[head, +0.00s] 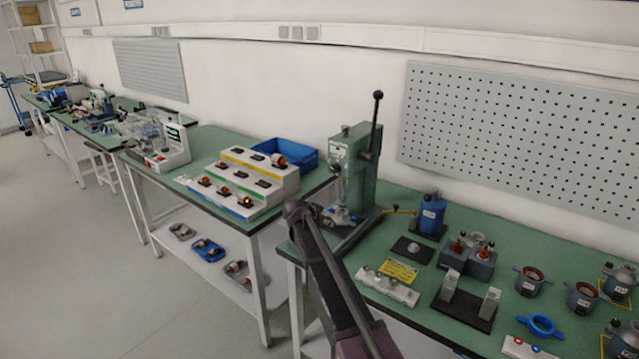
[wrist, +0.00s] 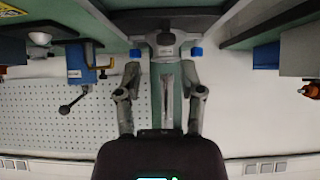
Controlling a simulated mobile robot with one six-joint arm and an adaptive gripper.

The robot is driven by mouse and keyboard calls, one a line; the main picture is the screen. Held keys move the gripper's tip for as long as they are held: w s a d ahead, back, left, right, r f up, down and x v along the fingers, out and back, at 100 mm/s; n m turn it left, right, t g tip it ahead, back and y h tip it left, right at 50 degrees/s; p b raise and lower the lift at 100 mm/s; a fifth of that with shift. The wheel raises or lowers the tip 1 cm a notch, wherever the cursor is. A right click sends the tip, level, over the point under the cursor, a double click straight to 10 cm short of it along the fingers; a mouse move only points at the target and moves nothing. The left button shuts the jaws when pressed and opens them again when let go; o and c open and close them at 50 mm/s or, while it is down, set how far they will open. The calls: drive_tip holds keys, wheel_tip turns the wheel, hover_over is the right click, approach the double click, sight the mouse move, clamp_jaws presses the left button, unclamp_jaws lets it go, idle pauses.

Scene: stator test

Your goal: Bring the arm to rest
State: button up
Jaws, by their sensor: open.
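My gripper (wrist: 166,53) shows in the wrist view, which is upside down. Its two fingers are spread wide, with blue pads at their tips and nothing held between them. The green press (wrist: 178,100) stands behind the gap between the fingers, and a grey part of the press shows between the tips; I cannot tell whether they touch. In the head view my dark arm rises from the bottom edge in front of the press (head: 357,160), and the gripper itself cannot be made out there. The press has a long lever with a black knob, pointing up.
The right bench holds a blue fixture (head: 430,214), a yellow label plate (head: 398,271), a blue ring (head: 540,326) and several grey round housings. The middle bench holds a stepped rack (head: 245,181) of parts and a blue bin (head: 300,160). The floor at left is clear.

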drive_tip(key=s+d+g, duration=0.1)
drive_tip(key=s+d, duration=0.1)
drive_tip(key=s, duration=0.1)
drive_tip(key=s+d+n+g+p, duration=0.1)
drive_tip(key=s+d, duration=0.2)
drive_tip(key=s, duration=0.1)
drive_tip(key=s+d+f+y, duration=0.1)
drive_tip(key=s+d, duration=0.1)
drive_tip(key=s, duration=0.1)
drive_tip(key=shift+s+d+f+g+p, duration=0.1)
drive_tip(key=shift+s+d+g+p, duration=0.05)
drive_tip(key=shift+g+p, duration=0.2)
drive_tip(key=shift+n+g+y, duration=0.5)
drive_tip(key=shift+n+g, duration=0.35)
drive_tip(key=shift+n, duration=0.05)
drive_tip(key=s+d, duration=0.1)
drive_tip(key=s, duration=0.1)
drive_tip(key=s+d, duration=0.1)
drive_tip(key=s, duration=0.2)
drive_tip(key=s+d+p, duration=0.1)
drive_tip(key=s, duration=0.2)
drive_tip(key=shift+d+f, duration=0.3)
drive_tip(key=s+d+n+g+y+p, duration=0.2)
drive_tip(key=s+d+n+g+y, duration=0.1)
drive_tip(key=s, duration=1.5)
drive_tip(key=shift+n+y, duration=0.5)
drive_tip(key=shift+n, duration=0.3)
